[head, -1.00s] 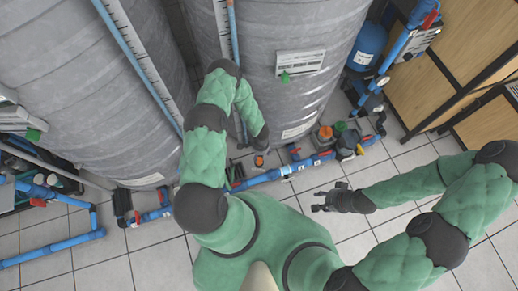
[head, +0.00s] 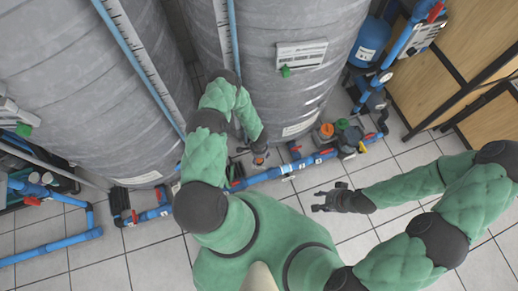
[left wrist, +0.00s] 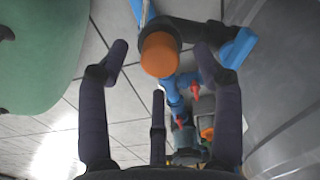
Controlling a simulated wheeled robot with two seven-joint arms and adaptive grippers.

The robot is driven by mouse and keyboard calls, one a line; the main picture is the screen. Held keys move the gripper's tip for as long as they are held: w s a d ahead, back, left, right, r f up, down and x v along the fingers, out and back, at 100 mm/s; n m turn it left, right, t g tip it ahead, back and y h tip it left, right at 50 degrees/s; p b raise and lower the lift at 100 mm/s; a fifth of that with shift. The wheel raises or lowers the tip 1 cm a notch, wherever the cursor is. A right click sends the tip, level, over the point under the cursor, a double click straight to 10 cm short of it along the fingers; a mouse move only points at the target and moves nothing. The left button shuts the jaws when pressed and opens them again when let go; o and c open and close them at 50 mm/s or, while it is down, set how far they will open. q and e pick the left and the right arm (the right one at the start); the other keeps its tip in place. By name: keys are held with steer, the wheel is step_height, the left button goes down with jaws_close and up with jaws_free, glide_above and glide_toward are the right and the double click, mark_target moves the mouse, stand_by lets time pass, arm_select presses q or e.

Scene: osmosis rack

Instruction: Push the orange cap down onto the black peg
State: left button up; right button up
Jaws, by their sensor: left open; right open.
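The orange cap (left wrist: 159,54) sits over a black fitting (left wrist: 176,30) on the blue pipework in the left wrist view. The cap hides the black peg, so I cannot tell how far down it sits. My left gripper (left wrist: 161,72) is open, with its dark fingers spread to either side of the cap and a third finger below it in the picture. In the head view, the left gripper (head: 259,153) is right at the cap, which is mostly covered. My right gripper (head: 323,201) is open and empty over the floor tiles.
Large grey tanks (head: 290,90) stand close behind the cap. A blue pipe (head: 275,173) with red valves runs along the floor in front of them. Another orange-topped part (head: 326,131) stands to the right. Tiled floor (head: 400,225) is free at the right.

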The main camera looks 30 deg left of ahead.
arm_select(q)
step_height(320, 180, down, 3)
steer(key=shift+r+b, duration=0.1)
steer(key=shift+b, duration=0.3)
steer(key=shift+r, duration=0.1)
steer(key=c, duration=0.9)
steer(key=shift+c, duration=0.2)
step_height(320, 180, up, 10)
steer(key=p, duration=0.4)
steer(key=s+a+f+n, duration=0.5)
steer(key=a+n, duration=0.1)
steer(key=a, duration=0.1)
steer(key=s+a+f+n, duration=0.5)
steer(key=s+a+n, duration=0.1)
steer(key=a, duration=0.1)
steer(key=s+a+f+n, duration=0.5)
steer(key=a+n, duration=0.1)
steer(key=a, duration=0.1)
steer(key=shift+s+a, duration=0.2)
steer(key=shift+s, duration=0.1)
